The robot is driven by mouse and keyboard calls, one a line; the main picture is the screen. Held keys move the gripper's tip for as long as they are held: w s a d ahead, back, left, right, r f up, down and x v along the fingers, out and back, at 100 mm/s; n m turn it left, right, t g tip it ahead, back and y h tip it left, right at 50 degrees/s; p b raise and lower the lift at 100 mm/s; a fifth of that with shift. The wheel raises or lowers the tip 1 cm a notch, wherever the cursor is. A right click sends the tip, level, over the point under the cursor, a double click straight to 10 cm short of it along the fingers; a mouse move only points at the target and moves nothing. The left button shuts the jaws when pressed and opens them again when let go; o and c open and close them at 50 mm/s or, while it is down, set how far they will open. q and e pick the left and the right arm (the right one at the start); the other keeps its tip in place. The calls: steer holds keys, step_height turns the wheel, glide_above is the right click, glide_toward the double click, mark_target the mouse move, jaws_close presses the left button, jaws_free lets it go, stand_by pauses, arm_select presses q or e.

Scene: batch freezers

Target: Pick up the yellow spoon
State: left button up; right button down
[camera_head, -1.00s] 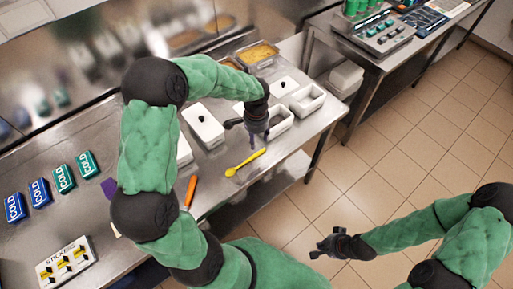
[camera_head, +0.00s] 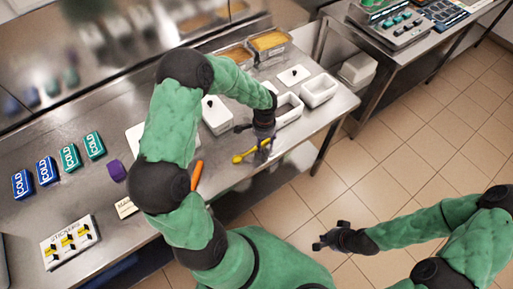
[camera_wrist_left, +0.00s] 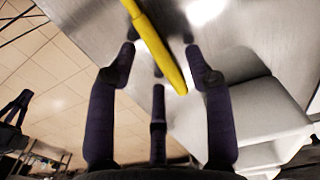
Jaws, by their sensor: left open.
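The yellow spoon (camera_head: 243,156) lies on the steel table near its front edge. My left gripper (camera_head: 262,150) is over the spoon's handle end and hides part of it. In the left wrist view the yellow handle (camera_wrist_left: 158,45) runs between the spread fingers of my left gripper (camera_wrist_left: 160,62), which is open. I cannot tell whether the fingers touch it. My right gripper (camera_head: 325,240) hangs over the tiled floor, away from the table; its finger opening is too small to tell.
White containers (camera_head: 318,90) and a lidded one (camera_head: 215,114) stand behind the spoon. An orange-handled tool (camera_head: 197,175) lies to its left. Blue and green boxes (camera_head: 70,157) and a sticker box (camera_head: 70,243) are further left. The table's front edge is close.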

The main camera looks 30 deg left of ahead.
arm_select(q)
steer(key=shift+f, duration=0.4)
jaws_close()
steer(key=shift+r, duration=0.2)
